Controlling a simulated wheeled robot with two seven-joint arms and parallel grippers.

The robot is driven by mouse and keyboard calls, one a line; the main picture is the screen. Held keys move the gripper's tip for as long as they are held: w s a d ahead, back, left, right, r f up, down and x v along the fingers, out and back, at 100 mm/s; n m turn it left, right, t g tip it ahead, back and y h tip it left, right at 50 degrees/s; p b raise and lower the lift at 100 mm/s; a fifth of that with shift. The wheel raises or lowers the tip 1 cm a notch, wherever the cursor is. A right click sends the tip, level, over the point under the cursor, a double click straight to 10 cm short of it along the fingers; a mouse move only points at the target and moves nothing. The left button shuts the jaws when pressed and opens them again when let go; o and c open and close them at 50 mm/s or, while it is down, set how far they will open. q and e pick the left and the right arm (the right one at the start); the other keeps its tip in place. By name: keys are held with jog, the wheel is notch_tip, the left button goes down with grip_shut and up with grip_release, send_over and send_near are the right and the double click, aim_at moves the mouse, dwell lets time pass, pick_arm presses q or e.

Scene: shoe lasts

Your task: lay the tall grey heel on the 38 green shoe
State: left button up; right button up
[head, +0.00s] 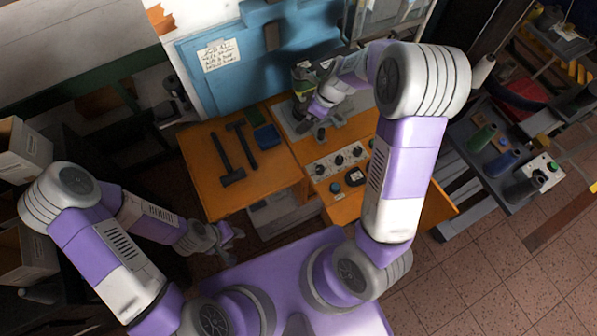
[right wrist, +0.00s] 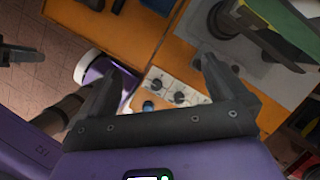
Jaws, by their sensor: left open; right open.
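A green shape (right wrist: 292,22) at the upper right of the right wrist view may be the green shoe; a small green patch (head: 303,73) also shows beside the machine in the head view. No size number is readable. I cannot pick out the tall grey heel for certain. My right gripper (right wrist: 163,66) is open and empty, its fingers spread above the orange bench, left of the green shape. In the head view my right arm reaches over the bench to the machine. My left gripper (head: 231,238) is open and empty, low beside the bench's left part.
The orange bench (head: 200,180) carries two dark hammers (head: 224,160), a blue tray (head: 267,136) and a panel with black knobs (head: 337,161). A grey machine base (head: 352,128) stands behind. A dark cart (head: 497,180) with several bottles stands right. Tiled floor lies in front.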

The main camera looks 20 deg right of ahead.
jog(key=s+a+f+n+g+b, duration=0.3)
jog(key=f+n+b, duration=0.2)
jog(key=n, duration=0.5)
jog(key=s+a+f+n+g+b, duration=0.3)
jog(key=s+a+f+n+b, duration=0.1)
jog(key=f+n, duration=0.6)
jog(key=shift+a+g+b, duration=0.15)
jog(key=shift+g+b, duration=0.25)
jog(key=shift+b, duration=0.35)
